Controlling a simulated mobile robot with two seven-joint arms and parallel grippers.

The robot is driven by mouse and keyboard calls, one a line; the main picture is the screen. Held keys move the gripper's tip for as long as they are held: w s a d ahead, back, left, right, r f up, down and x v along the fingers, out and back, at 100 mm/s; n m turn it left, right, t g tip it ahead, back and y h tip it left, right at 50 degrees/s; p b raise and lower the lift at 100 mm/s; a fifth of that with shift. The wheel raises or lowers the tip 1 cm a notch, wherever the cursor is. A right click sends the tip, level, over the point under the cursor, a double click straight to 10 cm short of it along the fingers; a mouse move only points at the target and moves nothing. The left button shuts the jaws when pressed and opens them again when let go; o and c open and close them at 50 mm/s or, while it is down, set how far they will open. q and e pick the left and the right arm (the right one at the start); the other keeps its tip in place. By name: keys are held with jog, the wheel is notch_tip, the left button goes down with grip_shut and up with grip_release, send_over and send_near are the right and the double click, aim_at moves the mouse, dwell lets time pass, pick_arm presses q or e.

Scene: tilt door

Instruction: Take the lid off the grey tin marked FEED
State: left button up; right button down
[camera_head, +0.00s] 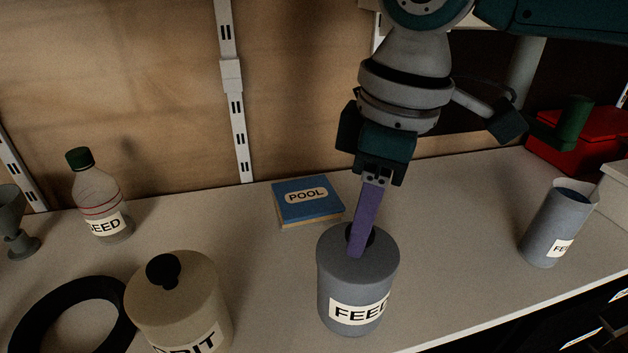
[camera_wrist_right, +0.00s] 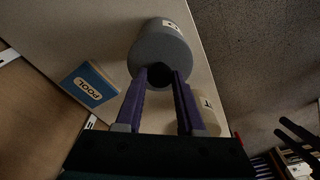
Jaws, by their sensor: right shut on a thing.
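The grey tin marked FEED (camera_head: 355,290) stands upright on the worktop in the middle of the head view. Its grey lid (camera_head: 335,248) is on top, with a dark knob mostly hidden behind the fingers. My right gripper (camera_head: 358,245) reaches down from above with its purple fingers at the knob. In the right wrist view the right gripper (camera_wrist_right: 161,78) is shut on the dark knob (camera_wrist_right: 160,76), one finger on each side. The tin also shows in that view (camera_wrist_right: 160,45). My left gripper is not in view.
Left of the tin stand a beige tin with a dark knob (camera_head: 185,305), a black ring (camera_head: 35,310), a bottle (camera_head: 103,205) and a goblet (camera_head: 14,225). A POOL book (camera_head: 300,212) lies behind. A grey jug (camera_head: 555,225) and a red box (camera_head: 585,145) stand right.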

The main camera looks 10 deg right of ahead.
notch_tip(320, 180, up, 19)
jog(key=p, duration=0.3)
jog(key=s+d+r+m+h+p, duration=0.1)
jog(key=s+d+r+m+p, duration=0.2)
jog(key=r+m+p, duration=0.45)
jog(key=s+d+r+m+p, duration=0.3)
jog(key=s+r+m+p, duration=0.1)
jog(key=r+p, duration=0.65)
notch_tip(320, 180, up, 37)
jog(key=p, duration=3.6)
jog(key=shift+w+a+t, duration=0.25)
jog(key=shift+a+t, duration=0.05)
jog(key=shift+r, duration=0.1)
